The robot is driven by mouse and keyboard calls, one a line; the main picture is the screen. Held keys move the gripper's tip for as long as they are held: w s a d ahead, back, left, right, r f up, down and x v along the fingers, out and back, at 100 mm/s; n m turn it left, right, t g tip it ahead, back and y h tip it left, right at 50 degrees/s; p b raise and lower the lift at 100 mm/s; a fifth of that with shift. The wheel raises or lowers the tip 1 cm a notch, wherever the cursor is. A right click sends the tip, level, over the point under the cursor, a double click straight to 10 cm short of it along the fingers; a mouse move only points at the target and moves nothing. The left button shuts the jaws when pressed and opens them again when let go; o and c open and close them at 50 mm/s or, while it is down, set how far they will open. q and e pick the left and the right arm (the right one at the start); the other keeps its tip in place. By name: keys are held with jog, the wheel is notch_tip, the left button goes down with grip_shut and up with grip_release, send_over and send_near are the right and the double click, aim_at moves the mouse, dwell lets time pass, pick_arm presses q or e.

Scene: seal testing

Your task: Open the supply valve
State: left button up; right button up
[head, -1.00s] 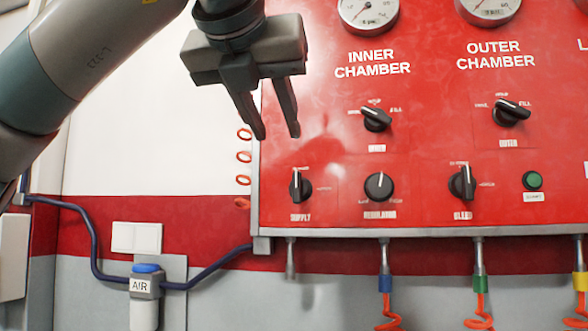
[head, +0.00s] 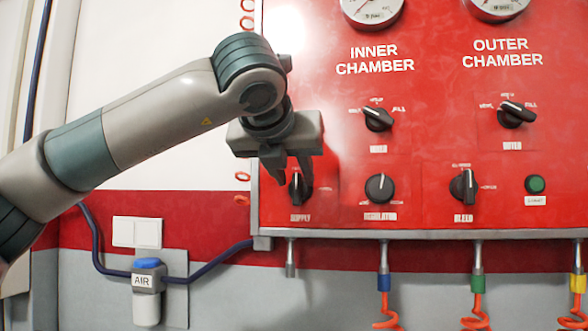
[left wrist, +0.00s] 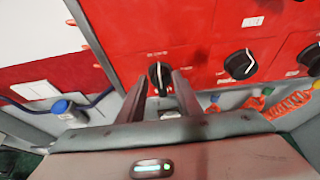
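The supply valve is a black knob (head: 296,186) with a white line, low at the left of the red panel, above the word SUPPLY. In the head view my left gripper (head: 291,190) covers part of it. In the left wrist view the knob (left wrist: 160,74) shows between the tips of my left gripper (left wrist: 160,80). The fingers are apart, with one on each side of the knob. I cannot tell whether they touch it. The knob's line points roughly upward in the head view. My right gripper is not in view.
The red panel (head: 340,215) also bears the regulator knob (head: 379,187), the bleed knob (head: 463,186), a green button (head: 535,184), the inner knob (head: 378,118) and the outer knob (head: 515,113). Hoses hang below it. A blue-capped AIR unit (head: 147,280) is at lower left.

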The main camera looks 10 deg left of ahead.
pick_arm(q)
jog(key=shift+w+f, duration=0.1)
jog(key=shift+w, duration=0.1)
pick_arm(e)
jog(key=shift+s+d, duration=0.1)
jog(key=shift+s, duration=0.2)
pick_arm(q)
grip_shut()
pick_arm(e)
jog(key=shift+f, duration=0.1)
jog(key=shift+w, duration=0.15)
